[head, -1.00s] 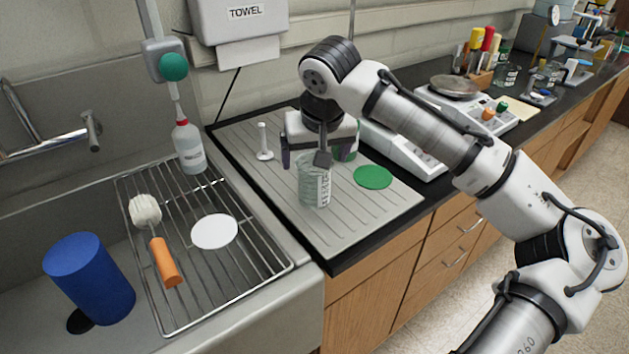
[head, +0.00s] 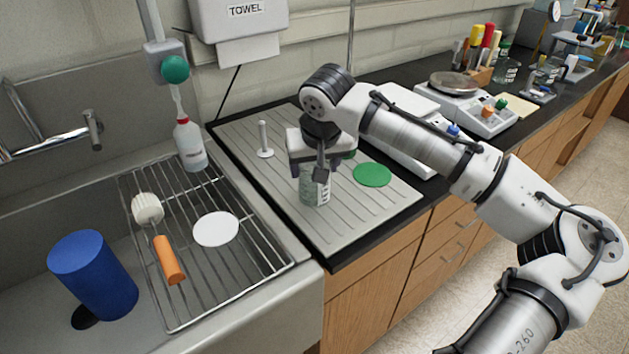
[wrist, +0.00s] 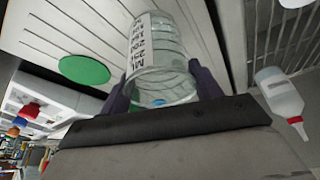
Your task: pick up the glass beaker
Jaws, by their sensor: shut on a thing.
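The glass beaker (head: 313,188) is clear with white printed markings and stands on the ribbed drainboard mat in the head view. My gripper (head: 320,174) is over it from above, with its fingers down around the upper part of the beaker. In the wrist view the beaker (wrist: 160,58) sits between the two dark fingers, its printed label facing the camera. My gripper (wrist: 165,88) is shut on it. The beaker looks upright. Its far side is hidden, and I cannot tell whether its base is off the mat.
A green disc (head: 372,174) lies right of the beaker on the mat (head: 345,225). A white stand with a short post (head: 264,142) is behind left. The sink with its wire rack (head: 190,285), brush and blue cylinder (head: 93,274) is left. White balances (head: 462,104) stand at right.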

